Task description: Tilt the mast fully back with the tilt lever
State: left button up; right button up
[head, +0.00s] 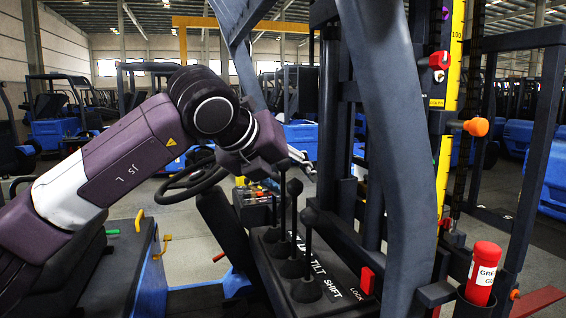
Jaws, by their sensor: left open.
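The black control panel (335,285) carries three upright levers with dark knobs, beside white lettering that reads TILT and SHIFT. The tilt lever (293,226) appears to be the middle one, between the nearer shift lever (308,250) and the farther lever (274,211). My left gripper (303,163) is open and empty, just above the tilt lever's knob in the picture; contact is not visible. The mast (330,110) rises behind the panel as dark uprights that look nearly vertical. My right gripper is not in view.
A thick dark post (392,150) crosses in front of the mast. A steering wheel (192,183) is behind my left arm. A red lock piece (367,280) is at the panel's right. A red cylinder (483,272) stands at the lower right.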

aim_at(293, 184)
pick_arm(q)
jog(key=shift+n+t+y, duration=0.4)
jog(key=shift+t+y, duration=0.1)
jog(key=shift+y, duration=0.2)
jog(key=w+p, duration=0.1)
jog(key=w, duration=0.1)
jog(key=w+p, duration=0.1)
jog(key=w, duration=0.1)
jog(key=w+f+p, duration=0.1)
jog(key=w, duration=0.1)
jog(key=shift+a+p, duration=0.35)
jog(key=shift+p, duration=0.05)
jog(key=b+x, duration=0.1)
jog(key=x, duration=0.3)
jog(key=shift+f, duration=0.3)
jog(key=shift+w+d+f, duration=0.2)
jog(key=shift+w+f, duration=0.1)
jog(key=shift+w, duration=0.2)
jog(key=shift+c, duration=0.3)
jog(key=c, duration=0.9)
